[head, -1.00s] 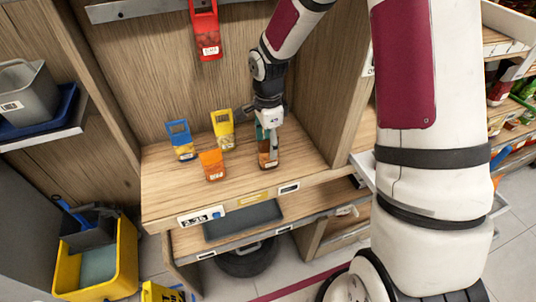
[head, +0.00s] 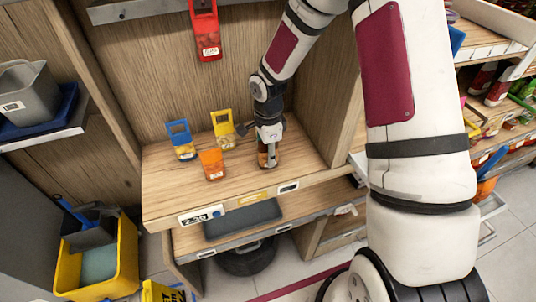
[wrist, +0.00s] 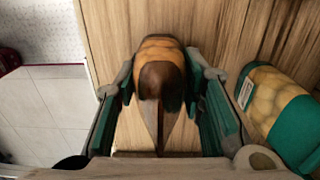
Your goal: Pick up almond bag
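The almond bag seems to be the brown-and-tan bag (wrist: 160,68) between my fingers in the wrist view; its label is not readable. In the head view, the lower part of this bag (head: 264,158) shows on the wooden shelf, below my gripper (head: 268,140), which hides the rest. In the wrist view my gripper (wrist: 160,90) has one finger on each side of the bag, with the fingers spread about as wide as the bag. I cannot tell if the pads touch it. It appears to stand on the shelf.
Blue (head: 181,140), yellow (head: 223,130) and orange (head: 212,164) bags stand left of my gripper. A red bag (head: 205,30) hangs above. A wooden side panel (head: 325,90) is at right.

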